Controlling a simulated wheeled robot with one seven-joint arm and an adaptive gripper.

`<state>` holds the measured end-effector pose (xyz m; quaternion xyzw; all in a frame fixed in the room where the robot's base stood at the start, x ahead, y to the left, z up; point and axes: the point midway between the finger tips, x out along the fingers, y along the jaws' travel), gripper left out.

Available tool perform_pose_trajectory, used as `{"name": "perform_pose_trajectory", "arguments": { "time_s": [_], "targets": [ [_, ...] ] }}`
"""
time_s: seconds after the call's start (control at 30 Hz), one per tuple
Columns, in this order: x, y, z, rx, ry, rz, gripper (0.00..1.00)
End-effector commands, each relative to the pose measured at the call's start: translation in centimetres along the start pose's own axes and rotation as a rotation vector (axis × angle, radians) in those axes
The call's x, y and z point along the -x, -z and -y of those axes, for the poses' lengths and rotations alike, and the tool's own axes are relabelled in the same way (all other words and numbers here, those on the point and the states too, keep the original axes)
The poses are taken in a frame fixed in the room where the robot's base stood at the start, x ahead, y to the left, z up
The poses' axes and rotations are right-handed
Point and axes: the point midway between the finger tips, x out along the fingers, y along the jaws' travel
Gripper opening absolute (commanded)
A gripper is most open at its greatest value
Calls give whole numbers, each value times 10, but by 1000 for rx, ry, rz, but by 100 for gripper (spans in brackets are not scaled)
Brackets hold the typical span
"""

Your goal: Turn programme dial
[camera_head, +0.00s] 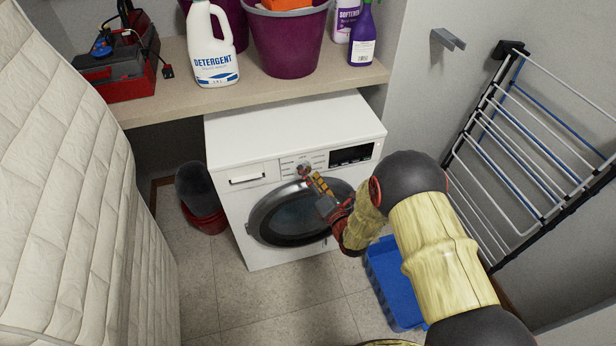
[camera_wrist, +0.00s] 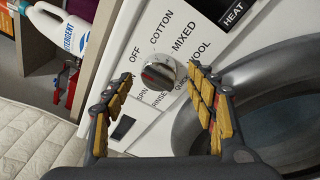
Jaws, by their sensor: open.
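The washing machine (camera_head: 285,130) is white with a round dark door and stands under the shelf. Its programme dial (camera_wrist: 158,72) is a round silver knob ringed by labels such as OFF, COTTON, MIXED, WOOL, RINSE and SPIN. In the head view the dial (camera_head: 303,168) is small and partly covered by my fingertips. My gripper (camera_wrist: 161,76) is open, with one yellow-padded finger on each side of the dial in the wrist view. I cannot tell whether either finger touches it. In the head view my gripper (camera_head: 310,177) reaches the control panel from the right.
The dark door (camera_head: 290,217) is just below the panel. A shelf (camera_head: 170,80) above holds a detergent bottle (camera_head: 212,45), a purple tub (camera_head: 287,42) and a red toolbox (camera_head: 115,70). A blue crate (camera_head: 390,285) lies below my arm. A drying rack (camera_head: 520,145) stands right, a quilted mattress (camera_head: 80,180) left.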

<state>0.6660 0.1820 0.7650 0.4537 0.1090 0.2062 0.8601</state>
Motion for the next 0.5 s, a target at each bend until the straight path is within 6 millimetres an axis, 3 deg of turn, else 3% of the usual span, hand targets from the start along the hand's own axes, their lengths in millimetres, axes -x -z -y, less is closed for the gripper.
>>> {"name": "perform_pose_trajectory", "arguments": {
  "time_s": [0.4, 0.5],
  "targets": [
    [-11, 0, -1, -1, 0, 0, 57],
    [-11, 0, -1, -1, 0, 0, 52]
  ]
}}
